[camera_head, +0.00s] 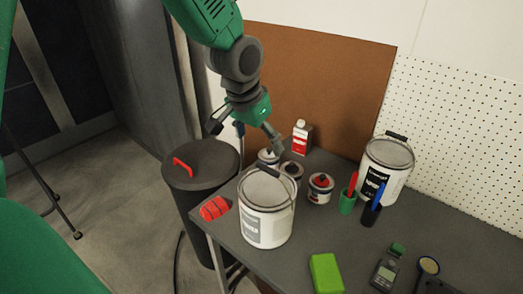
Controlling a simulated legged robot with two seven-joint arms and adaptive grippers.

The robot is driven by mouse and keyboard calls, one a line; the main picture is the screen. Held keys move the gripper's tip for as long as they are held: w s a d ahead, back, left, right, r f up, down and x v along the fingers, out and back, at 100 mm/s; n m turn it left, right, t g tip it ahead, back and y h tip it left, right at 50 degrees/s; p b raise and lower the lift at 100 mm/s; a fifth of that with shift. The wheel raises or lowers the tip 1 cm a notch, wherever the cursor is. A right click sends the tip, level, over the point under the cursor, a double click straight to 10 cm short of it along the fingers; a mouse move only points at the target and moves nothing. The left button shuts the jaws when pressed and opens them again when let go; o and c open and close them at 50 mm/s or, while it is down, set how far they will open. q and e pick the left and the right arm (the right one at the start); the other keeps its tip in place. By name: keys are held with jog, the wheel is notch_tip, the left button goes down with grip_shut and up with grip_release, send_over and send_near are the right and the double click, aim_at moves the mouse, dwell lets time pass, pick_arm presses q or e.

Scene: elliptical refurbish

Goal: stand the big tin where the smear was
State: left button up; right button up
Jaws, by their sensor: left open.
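A big white tin (266,222) with a grey lid and a wire handle stands upright near the left front edge of the grey table (285,262). A second big white tin (388,168) with a black and white label stands at the back right, by the pegboard. My left gripper (246,137) is open and empty, with its fingers spread, above and behind the nearer tin and apart from it. No smear shows on the visible tabletop; the surface under the tins is hidden. My right gripper is not in view.
Small tins (320,188), a red-labelled bottle (301,138) and green (347,201) and dark (371,211) cups stand behind. A red roll (214,208) and a green block (326,273) flank the nearer tin. A dark bin (201,175) stands left. Bare tabletop lies between tin and cups.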

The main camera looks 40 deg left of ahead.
pick_arm(q)
jog(key=s+d+f+g, duration=0.1)
jog(key=s+f, duration=0.4)
jog(key=f, duration=0.4)
jog(key=s+d+f+g, duration=0.15)
jog(key=s+f, duration=0.35)
jog(key=f, duration=0.5)
jog(key=s+f, duration=0.5)
jog(key=s, duration=0.3)
jog(key=s+d+f, duration=0.1)
jog(key=s+f, duration=0.4)
jog(key=s, duration=0.3)
jog(key=shift+f, duration=0.15)
jog(key=shift+s, duration=0.1)
notch_tip(320, 180, down, 10)
jog(key=b, duration=0.9)
jog(key=shift+r+b, duration=0.2)
jog(key=shift+b, duration=0.1)
